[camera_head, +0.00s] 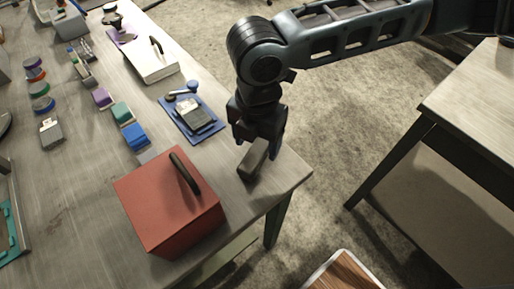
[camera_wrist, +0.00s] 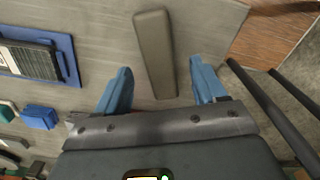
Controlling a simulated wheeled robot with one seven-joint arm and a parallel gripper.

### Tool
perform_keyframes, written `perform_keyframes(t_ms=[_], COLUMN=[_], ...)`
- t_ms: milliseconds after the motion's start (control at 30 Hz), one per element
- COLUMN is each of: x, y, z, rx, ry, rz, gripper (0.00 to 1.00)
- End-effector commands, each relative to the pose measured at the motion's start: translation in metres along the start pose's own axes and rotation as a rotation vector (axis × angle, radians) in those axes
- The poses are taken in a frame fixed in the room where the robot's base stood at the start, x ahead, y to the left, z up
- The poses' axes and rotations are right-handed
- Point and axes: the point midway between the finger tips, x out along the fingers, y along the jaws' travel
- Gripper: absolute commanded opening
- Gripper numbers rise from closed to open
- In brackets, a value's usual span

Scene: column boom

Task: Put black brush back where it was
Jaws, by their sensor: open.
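A dark grey oblong block (camera_head: 254,159), which looks like the black brush, lies on the table near its right corner. It also shows in the wrist view (camera_wrist: 154,50), extending away from my gripper, its near end between the lines of the two fingers. My gripper (camera_head: 257,138) hangs just above the block, pointing down. In the wrist view its two blue fingers (camera_wrist: 160,75) are spread, one on each side of the block, with clear gaps. No contact shows. The gripper partly hides the block's far end in the head view.
A red box (camera_head: 152,213) with a black handle stands left of the block. Small coloured blocks lie left. A second table (camera_head: 485,110) stands right across a floor gap.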

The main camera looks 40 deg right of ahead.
Motion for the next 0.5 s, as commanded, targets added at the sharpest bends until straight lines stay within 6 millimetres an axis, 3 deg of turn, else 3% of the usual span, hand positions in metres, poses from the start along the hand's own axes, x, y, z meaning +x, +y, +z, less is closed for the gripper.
perform_keyframes(t_ms=[200,500], x=[-0.045,-0.079], y=[0.0,0.0], z=[0.001,0.0], rx=[-0.001,0.0], ry=[-0.002,0.0], rz=[0.003,0.0], gripper=[0.7,0.7])
